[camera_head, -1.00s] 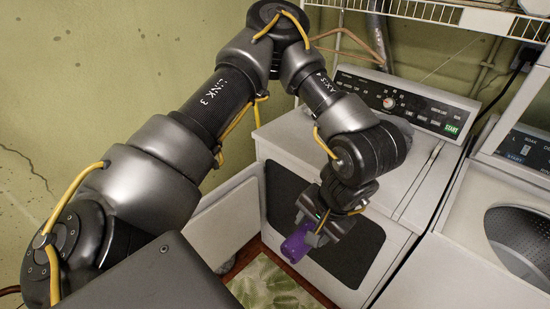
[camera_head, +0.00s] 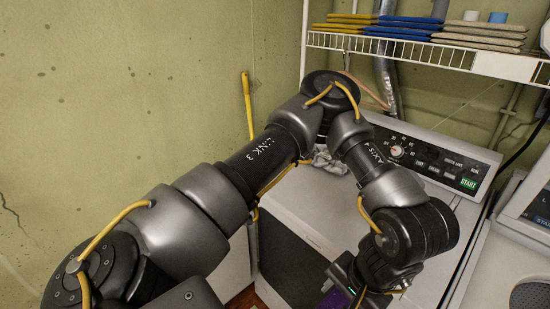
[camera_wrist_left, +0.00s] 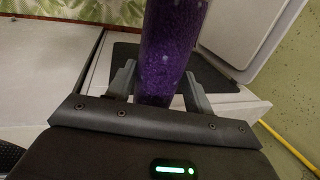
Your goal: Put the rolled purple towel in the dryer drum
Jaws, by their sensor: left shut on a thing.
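The rolled purple towel (camera_wrist_left: 172,45) stands out between the fingers of my left gripper (camera_wrist_left: 160,75) in the left wrist view. The gripper is shut on it. In the head view only a purple bit of the towel (camera_head: 335,299) shows at the bottom edge, beside my left gripper (camera_head: 352,296). The dryer (camera_head: 325,205) stands below my left arm, and the gripper is near its front. The dryer's dark front area (camera_head: 290,250) is partly hidden by my arm. In the left wrist view a dark opening (camera_wrist_left: 212,78) lies behind the towel, beside the pale open door (camera_wrist_left: 240,30). My right gripper is out of view.
A wire shelf (camera_head: 420,52) with folded towels (camera_head: 400,28) hangs above the dryer. A crumpled grey cloth (camera_head: 328,161) lies on the dryer top. A second machine (camera_head: 520,265) stands at right. A leafy mat (camera_wrist_left: 70,10) lies on the floor. A yellow pole (camera_head: 247,105) leans against the wall.

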